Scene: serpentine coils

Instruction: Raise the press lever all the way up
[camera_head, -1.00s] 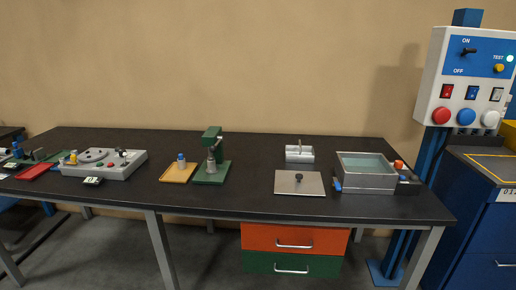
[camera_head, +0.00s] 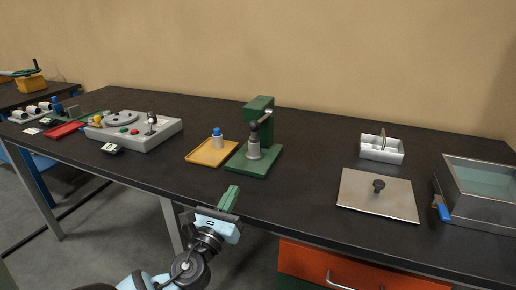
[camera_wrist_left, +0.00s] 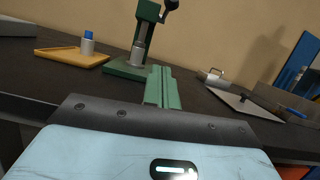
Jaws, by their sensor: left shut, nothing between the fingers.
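The green press (camera_head: 258,130) stands on the black table, on a green base plate. Its lever (camera_head: 262,121) shows at the right side of the press head, with a dark knob end. The press (camera_wrist_left: 147,38) also shows in the left wrist view, with the dark lever knob (camera_wrist_left: 171,5) cut by the top edge. My left gripper (camera_head: 229,194) is in front of the table's front edge, below and nearer than the press, and apart from it. Its green fingers (camera_wrist_left: 161,88) are shut with nothing between them. My right gripper is not in view.
A yellow tray (camera_head: 203,158) with a blue-capped bottle (camera_head: 217,139) stands left of the press. A grey control box (camera_head: 150,139) is farther left. A metal plate with a knob (camera_head: 357,201), a white caddy (camera_head: 370,154) and a water basin (camera_head: 447,209) stand to the right.

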